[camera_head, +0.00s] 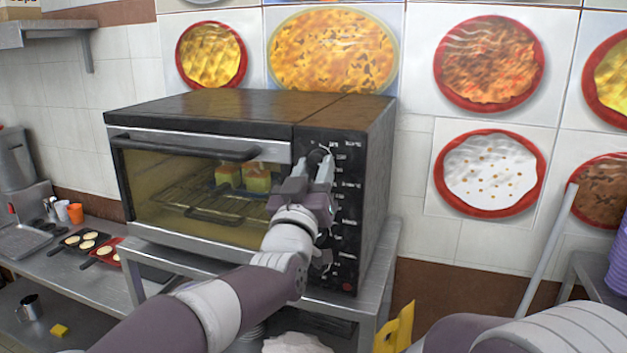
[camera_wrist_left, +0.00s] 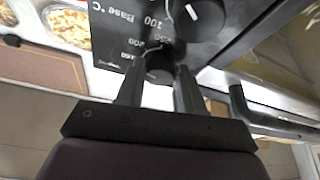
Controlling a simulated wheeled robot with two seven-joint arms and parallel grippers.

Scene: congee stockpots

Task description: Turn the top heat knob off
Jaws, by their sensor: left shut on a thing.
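The oven (camera_head: 345,140) is black with a control panel down its right front side. The top heat knob (camera_head: 318,156) is a round black knob at the top of that panel. My left gripper (camera_head: 318,170) is at the panel with its fingers on both sides of this knob, shut on it. In the left wrist view the knob (camera_wrist_left: 158,76) sits between the fingertips, partly hidden. A second black knob (camera_wrist_left: 197,17) with a white mark shows beyond it. My right gripper is out of view.
The oven door with its handle (camera_head: 185,147) is closed, and food (camera_head: 257,178) shows inside on a rack. The oven stands on a metal stand (camera_head: 388,262). Small pans (camera_head: 82,240) and an orange cup (camera_head: 75,213) are on the left counter.

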